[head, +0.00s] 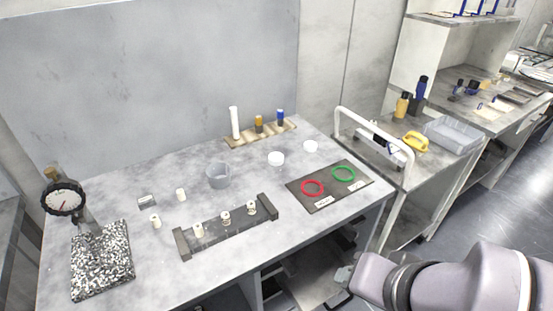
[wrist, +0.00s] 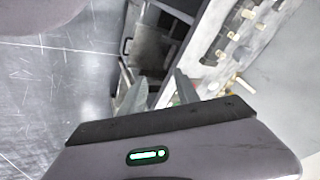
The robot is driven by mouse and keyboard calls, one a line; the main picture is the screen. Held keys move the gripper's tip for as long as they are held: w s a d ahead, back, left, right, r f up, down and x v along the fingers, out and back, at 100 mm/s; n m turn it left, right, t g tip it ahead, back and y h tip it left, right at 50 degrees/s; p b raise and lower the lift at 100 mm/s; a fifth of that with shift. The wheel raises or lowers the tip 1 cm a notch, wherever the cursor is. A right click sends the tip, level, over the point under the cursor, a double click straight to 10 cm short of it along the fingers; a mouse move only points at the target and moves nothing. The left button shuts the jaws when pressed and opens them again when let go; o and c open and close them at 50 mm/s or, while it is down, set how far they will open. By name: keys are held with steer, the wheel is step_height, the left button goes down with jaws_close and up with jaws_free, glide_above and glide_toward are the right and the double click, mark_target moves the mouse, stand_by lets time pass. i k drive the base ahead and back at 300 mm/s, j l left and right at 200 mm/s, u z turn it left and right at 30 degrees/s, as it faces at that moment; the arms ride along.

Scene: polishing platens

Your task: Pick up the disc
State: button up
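No single object stands out clearly as the disc. Two small white round pieces are candidates: one (head: 276,158) near the table's middle back and one (head: 311,147) to its right. In the head view my arm is at the lower right, off the table's front right edge, with the fingers hard to make out.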

mark_target(275, 159)
steer(key=i+l+u, duration=0.25)
steer(key=u, duration=0.15)
steer(key=i+l+u, duration=0.8)
steer(key=k, duration=0.1)
